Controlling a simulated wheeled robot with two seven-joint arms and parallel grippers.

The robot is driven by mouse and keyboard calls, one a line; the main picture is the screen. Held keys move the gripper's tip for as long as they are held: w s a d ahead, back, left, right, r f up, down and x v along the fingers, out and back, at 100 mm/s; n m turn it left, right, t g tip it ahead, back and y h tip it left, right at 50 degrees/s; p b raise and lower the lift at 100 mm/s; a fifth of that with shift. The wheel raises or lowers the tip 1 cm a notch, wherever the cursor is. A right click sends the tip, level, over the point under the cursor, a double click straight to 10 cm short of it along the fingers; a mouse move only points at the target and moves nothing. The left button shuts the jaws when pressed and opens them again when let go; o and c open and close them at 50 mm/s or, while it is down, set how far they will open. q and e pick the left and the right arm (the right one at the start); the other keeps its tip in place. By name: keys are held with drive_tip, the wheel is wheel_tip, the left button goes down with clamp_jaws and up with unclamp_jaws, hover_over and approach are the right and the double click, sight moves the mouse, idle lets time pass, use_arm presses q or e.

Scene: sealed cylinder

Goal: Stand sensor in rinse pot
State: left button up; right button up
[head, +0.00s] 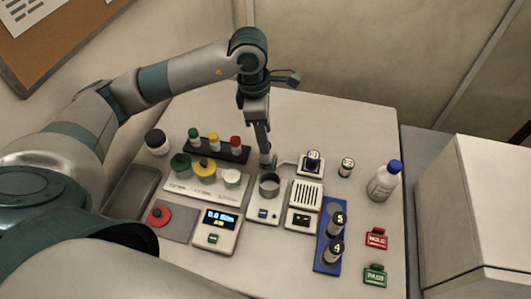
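A grey, open-topped pot (269,186) stands on a small white device in the middle of the table; it looks like the rinse pot. My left gripper (267,162) points down just behind the pot, slightly above its rim level in the picture. Its fingers look close together, and I cannot tell whether they hold something. A pale cable (287,162) runs from near the fingertips toward a white block (311,168) with a dark, blue-topped piece in it. I cannot make out the sensor for certain. My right gripper is not in view.
A white tray (200,192) with coloured-lid jars and a dark rack (232,154) of capped vials stand left. A display unit (217,232) is in front. A blue rack (328,258), a bottle (383,182) and red and green tags (376,238) are right. The table's back is clear.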

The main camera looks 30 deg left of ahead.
sight(265, 160)
use_arm(q)
drive_tip(key=shift+s+f+p, duration=0.2)
drive_tip(key=shift+f+p, duration=0.1)
drive_tip(key=shift+p, duration=0.05)
drive_tip(key=f, duration=0.1)
drive_tip(key=f+p, duration=0.1)
drive_tip(key=shift+d+f+p, duration=0.2)
drive_tip(key=shift+f+p, duration=0.1)
drive_tip(key=shift+f, duration=0.55)
clamp_jaws()
